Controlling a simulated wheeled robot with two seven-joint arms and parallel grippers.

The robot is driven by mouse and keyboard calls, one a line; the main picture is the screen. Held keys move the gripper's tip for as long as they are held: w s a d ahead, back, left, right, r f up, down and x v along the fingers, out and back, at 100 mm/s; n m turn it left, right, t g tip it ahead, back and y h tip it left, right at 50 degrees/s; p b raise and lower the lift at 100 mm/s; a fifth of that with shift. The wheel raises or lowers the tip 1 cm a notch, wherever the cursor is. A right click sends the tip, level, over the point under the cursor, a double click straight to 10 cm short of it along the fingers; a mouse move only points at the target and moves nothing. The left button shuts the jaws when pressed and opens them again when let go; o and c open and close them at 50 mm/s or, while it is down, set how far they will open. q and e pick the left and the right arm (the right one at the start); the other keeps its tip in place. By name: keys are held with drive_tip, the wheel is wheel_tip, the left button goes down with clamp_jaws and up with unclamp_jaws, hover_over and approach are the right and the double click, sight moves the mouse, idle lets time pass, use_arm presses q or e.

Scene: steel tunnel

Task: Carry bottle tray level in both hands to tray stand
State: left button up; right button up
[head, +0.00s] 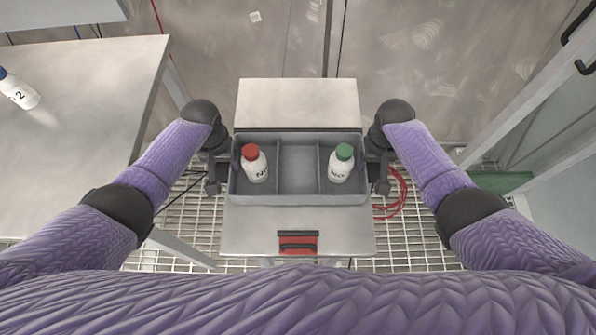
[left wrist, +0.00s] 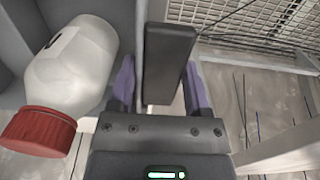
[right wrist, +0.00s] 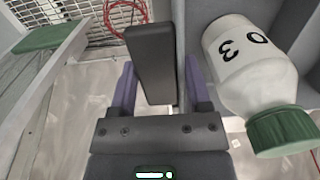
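The grey bottle tray (head: 298,199) has three compartments and looks level over a small light-topped stand (head: 298,103); I cannot tell whether it touches the top. A red-capped white bottle (head: 255,164) is in its left compartment and a green-capped white bottle (head: 341,162) in its right one; the middle is empty. My left gripper (left wrist: 160,80) is at the tray's left end and my right gripper (right wrist: 160,80) at its right end. Each has its purple fingers either side of a dark upright handle (left wrist: 168,55), (right wrist: 152,60), with a gap showing on the inner side. Both look open.
A larger table (head: 90,90) stands at the left with another white bottle (head: 18,92) on it. A red clip or handle (head: 298,242) is on the stand's front. Red cable (head: 396,195) lies on the grated floor at the right. A metal frame runs along the right side.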

use_arm(q)
drive_tip(key=o, duration=0.4)
drive_tip(key=shift+c, duration=0.2)
use_arm(e)
drive_tip(key=o, duration=0.4)
drive_tip(key=shift+c, duration=0.2)
use_arm(q)
drive_tip(key=shift+r, duration=0.1)
wheel_tip(320, 180, up, 5)
drive_tip(key=shift+f, duration=0.15)
use_arm(e)
drive_tip(key=shift+r, duration=0.55)
use_arm(q)
drive_tip(key=w+r, duration=0.5)
drive_tip(key=r, duration=0.7)
drive_tip(key=w+r, duration=0.5)
drive_tip(key=r, duration=0.7)
drive_tip(key=shift+r, duration=0.35)
use_arm(e)
wheel_tip(320, 180, up, 12)
drive_tip(key=shift+f, duration=0.25)
